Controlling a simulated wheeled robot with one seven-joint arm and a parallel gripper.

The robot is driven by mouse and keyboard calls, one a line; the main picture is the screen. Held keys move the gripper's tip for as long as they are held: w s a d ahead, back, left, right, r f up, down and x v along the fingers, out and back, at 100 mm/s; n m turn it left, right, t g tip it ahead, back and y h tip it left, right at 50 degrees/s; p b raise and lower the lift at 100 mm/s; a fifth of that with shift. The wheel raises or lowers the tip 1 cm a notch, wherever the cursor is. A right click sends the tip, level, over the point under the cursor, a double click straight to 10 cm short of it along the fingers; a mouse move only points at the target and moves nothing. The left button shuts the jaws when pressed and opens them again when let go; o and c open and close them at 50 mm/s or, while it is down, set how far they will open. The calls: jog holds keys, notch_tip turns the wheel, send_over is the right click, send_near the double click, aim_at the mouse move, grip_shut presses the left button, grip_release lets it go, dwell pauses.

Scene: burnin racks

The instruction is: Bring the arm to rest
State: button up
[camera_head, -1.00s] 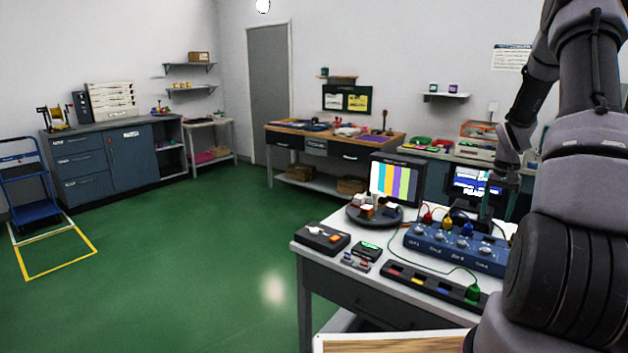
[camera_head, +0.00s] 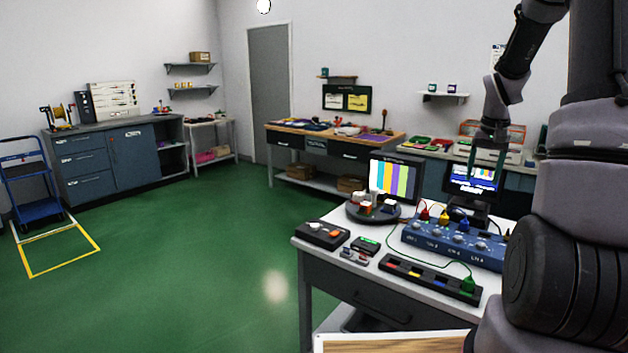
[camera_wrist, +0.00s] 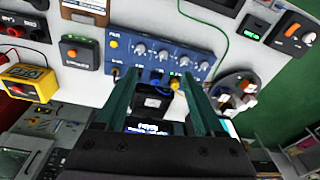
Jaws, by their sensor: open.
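My gripper (camera_head: 487,165) hangs fingers-down above the back of the white workbench (camera_head: 325,259), in front of the small dark monitor with a blue screen (camera_head: 460,180). In the wrist view its two green fingers (camera_wrist: 155,78) stand wide apart with nothing held between them. A blue box with knobs (camera_head: 455,243) sits on the bench below; it also shows beyond the fingertips in the wrist view (camera_wrist: 165,42). My arm's upper links rise along the right side of the head view and hide part of the bench.
A monitor with colour bars (camera_head: 396,180), a round dark turntable (camera_head: 372,214) and a black strip with coloured slots (camera_head: 428,277) stand on the bench. A green cable runs over it. The green floor (camera_head: 200,270) at left is open, with a blue cart (camera_head: 38,210) beyond.

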jog(key=s+a+r+t, duration=0.3)
jog(key=s+a+r, duration=0.7)
jog(key=a+r, duration=0.35)
jog(key=s+a+r+t, duration=0.1)
jog(key=s+a, duration=0.1)
jog(key=s, duration=0.2)
jog(key=s+a+r+y, duration=0.1)
jog(key=s+a+r, duration=0.1)
jog(key=s, duration=0.3)
jog(key=s+a+r+n+t+y, duration=0.1)
jog(key=s+a, duration=0.2)
jog(key=s, duration=0.1)
jog(key=shift+s+a+r+t, duration=0.3)
jog(key=shift+s+a+r, duration=0.05)
jog(key=shift+a+r, duration=0.05)
